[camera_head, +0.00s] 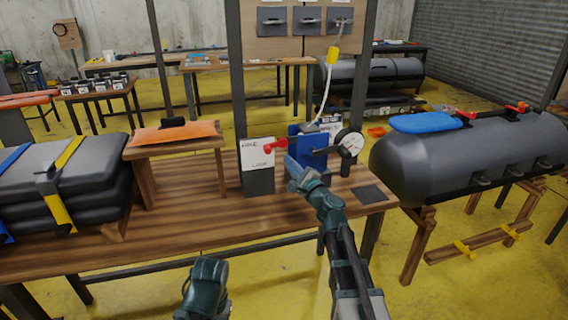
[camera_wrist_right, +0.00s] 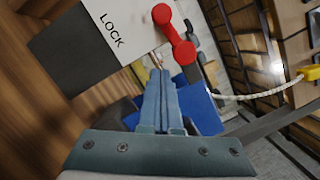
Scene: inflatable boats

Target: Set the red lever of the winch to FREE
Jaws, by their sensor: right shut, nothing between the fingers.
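The winch (camera_head: 313,150) has a blue body and stands on the wooden bench. Beside it on the left is a white panel (camera_head: 255,158), marked LOCK low down and with a second, blurred word above it. The red lever (camera_head: 276,146) reaches left from the winch, its round knob in front of the panel's right edge. In the right wrist view the lever (camera_wrist_right: 174,34) shows close up, its knob to the right of the word LOCK. My right gripper (camera_head: 290,164) is shut and empty, just below the lever; its fingertips (camera_wrist_right: 163,78) look apart from it. My left gripper's fingers are not visible.
A small stand with an orange top (camera_head: 174,133) is on the left, beside strapped black bundles (camera_head: 70,165).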

